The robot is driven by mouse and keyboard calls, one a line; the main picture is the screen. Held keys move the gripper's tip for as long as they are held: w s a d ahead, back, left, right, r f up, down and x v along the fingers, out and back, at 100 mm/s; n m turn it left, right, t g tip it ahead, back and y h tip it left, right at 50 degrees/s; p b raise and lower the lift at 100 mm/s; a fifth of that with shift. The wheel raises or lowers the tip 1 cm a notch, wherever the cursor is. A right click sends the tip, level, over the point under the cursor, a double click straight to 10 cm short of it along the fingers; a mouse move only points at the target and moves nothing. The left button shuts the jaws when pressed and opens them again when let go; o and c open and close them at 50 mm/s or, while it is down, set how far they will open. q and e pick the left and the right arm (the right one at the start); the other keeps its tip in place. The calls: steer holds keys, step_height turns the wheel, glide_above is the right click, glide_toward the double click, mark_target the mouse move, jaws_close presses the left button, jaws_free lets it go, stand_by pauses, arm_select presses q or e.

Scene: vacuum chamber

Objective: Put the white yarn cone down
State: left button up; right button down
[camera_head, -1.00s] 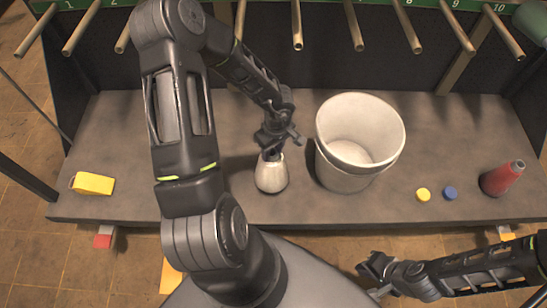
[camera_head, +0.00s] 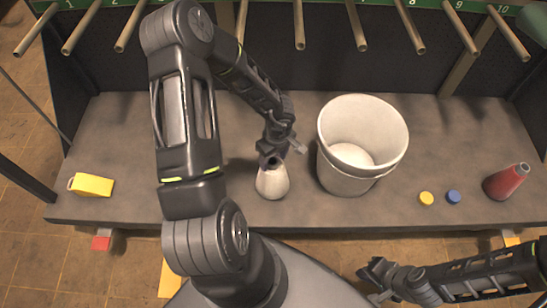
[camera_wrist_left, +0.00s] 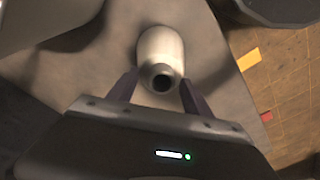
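The white yarn cone (camera_head: 272,184) stands upright on the grey bench (camera_head: 230,208), left of the white bucket. My left gripper (camera_head: 282,152) is just above the cone's top. In the left wrist view its fingers (camera_wrist_left: 160,85) are spread, with a gap on each side of the cone's narrow end. My right gripper (camera_head: 372,282) is in front of the bench at lower right, away from the cone; its fingers look apart, with nothing between them.
The white bucket (camera_head: 335,172) stands close to the right of the cone. A yellow block (camera_head: 93,185) lies at far left. A yellow cap (camera_head: 426,198), a blue cap (camera_head: 453,197) and a red cone (camera_head: 506,182) are at right. Numbered pegs (camera_head: 356,25) project above the bench.

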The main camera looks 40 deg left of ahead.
arm_select(q)
step_height(320, 180, up, 12)
steer(key=d+p, duration=0.1)
steer(key=p, duration=0.4)
steer(key=shift+f, duration=0.1)
stand_by(0.9)
steer(key=s+d+f+m+t+h, duration=0.1)
steer(key=d+f+m+t, duration=0.1)
steer(key=d+f+m, duration=0.35)
steer(key=d+f+m+t+h, duration=0.1)
steer(key=d+f+m, duration=0.2)
steer(key=d, duration=0.6)
steer(key=s+d+f+m+g+h, duration=0.1)
steer(key=s+d+m+g+h, duration=0.1)
steer(key=s+d, duration=0.8)
steer(key=s+m+h, duration=0.1)
steer(key=m, duration=0.1)
steer(key=shift+d+f+m, duration=0.3)
steer(key=shift+m, duration=0.05)
